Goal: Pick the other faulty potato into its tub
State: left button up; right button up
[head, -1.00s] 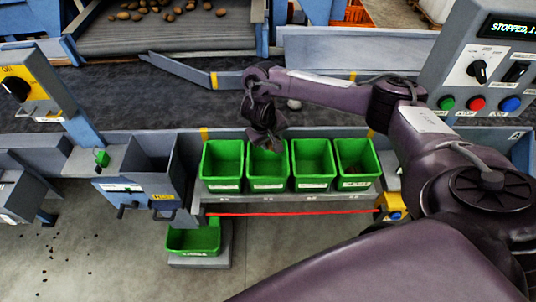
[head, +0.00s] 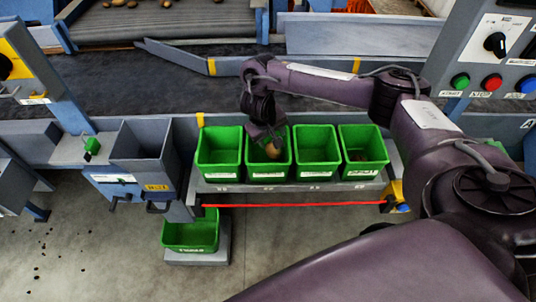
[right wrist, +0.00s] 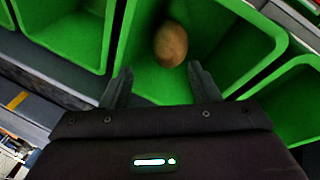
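A brown potato (head: 273,151) shows at the second green tub from the left (head: 258,170), below my right gripper (head: 267,138). In the right wrist view the potato (right wrist: 171,44) is just beyond the fingertips, against the green inside of the tub (right wrist: 220,70). I cannot tell whether it rests on the tub's floor or is still falling. My right gripper (right wrist: 160,84) is open, its two fingers spread apart with nothing between them. My left gripper is not in view.
Green tubs stand in a row: one to the left (head: 219,153) and two to the right (head: 318,153) (head: 364,152). A lower green tub (head: 190,237) stands below. A grey bin (head: 142,160) is at left, a dark belt (head: 110,95) behind.

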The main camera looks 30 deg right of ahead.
jog(key=shift+o, duration=0.9)
jog(key=p+v, duration=0.5)
jog(key=v, duration=0.2)
jog(key=shift+r, duration=0.4)
jog(key=shift+a, duration=0.15)
